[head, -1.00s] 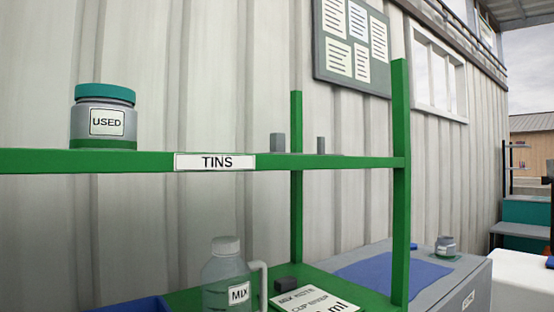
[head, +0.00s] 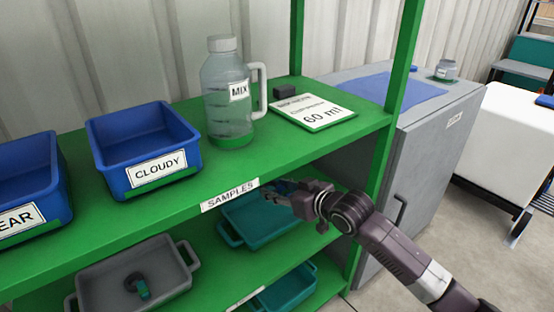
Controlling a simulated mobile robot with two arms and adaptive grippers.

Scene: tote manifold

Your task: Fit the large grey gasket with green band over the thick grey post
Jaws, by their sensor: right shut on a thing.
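My right gripper (head: 284,190) reaches in from the right, just below the front edge of the SAMPLES shelf. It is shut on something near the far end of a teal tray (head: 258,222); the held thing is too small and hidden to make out. I cannot clearly identify the large grey gasket with green band. The thick grey post is out of view now. A grey tray (head: 165,252) at the lower left holds a small dark piece with a teal-green part (head: 138,287). My left gripper is out of view.
A green upright (head: 383,150) stands close to my arm. A grey cabinet (head: 430,150) is at right.

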